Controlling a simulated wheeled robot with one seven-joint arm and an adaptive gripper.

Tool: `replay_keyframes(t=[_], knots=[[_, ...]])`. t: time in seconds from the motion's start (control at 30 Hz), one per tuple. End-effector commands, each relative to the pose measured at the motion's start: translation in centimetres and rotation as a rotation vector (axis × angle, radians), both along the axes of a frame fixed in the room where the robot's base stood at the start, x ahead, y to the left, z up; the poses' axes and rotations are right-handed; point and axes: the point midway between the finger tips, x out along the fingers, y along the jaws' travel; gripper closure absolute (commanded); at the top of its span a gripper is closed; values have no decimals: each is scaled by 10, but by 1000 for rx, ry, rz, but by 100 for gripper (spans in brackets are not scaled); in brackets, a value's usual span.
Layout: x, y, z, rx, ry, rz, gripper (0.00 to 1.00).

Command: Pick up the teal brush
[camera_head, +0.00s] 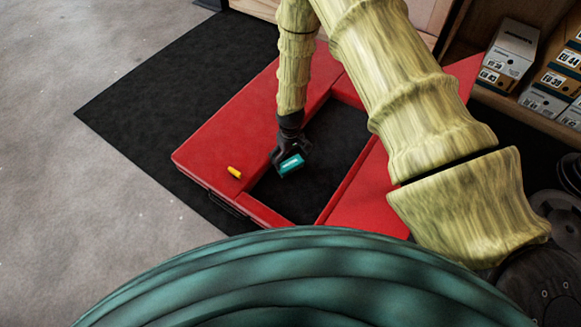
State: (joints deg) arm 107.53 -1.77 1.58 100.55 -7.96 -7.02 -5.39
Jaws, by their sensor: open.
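The teal brush (291,165) shows as a small teal block with a pale marking, over the dark recess of the red crash-pad-like piece (215,146). My gripper (289,155) is black, points down and is open, with its fingers right at the teal block. The fingers partly cover the block. I cannot tell whether they touch it, or whether it rests on the dark surface.
A small yellow object (235,172) lies on the red surface left of my gripper. A black mat (150,105) lies on the grey floor. Shoe boxes (510,50) stand on a wooden shelf at upper right, with dark round discs (560,215) below.

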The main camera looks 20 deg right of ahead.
Motion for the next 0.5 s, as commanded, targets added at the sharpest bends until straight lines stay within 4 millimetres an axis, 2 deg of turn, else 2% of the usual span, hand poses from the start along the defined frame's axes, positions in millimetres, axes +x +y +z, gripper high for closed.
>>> replay_keyframes(t=[0.33,0.5], knots=[[-2,1,-40,0,0,0,0],[-1,1,-49,0,0,0,0]])
